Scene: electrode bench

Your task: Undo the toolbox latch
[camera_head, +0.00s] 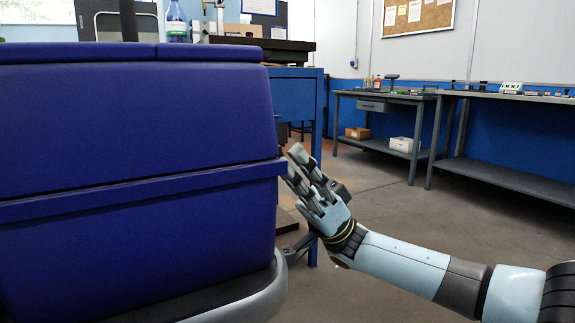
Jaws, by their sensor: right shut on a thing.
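A large blue toolbox (130,130) fills the left of the head view, with a lid seam near its top and a raised band around its middle. My right gripper (299,166) comes in from the right, with its fingers tilted up against the toolbox's right end, at the height of the band. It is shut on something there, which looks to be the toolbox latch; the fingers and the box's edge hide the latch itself. My left gripper is out of view.
A blue-framed bench (301,95) with a dark top stands close behind the toolbox. A bottle (175,22) shows behind the lid. Grey workbenches (385,97) line the far wall, with small boxes (404,145) beneath. The floor between is clear.

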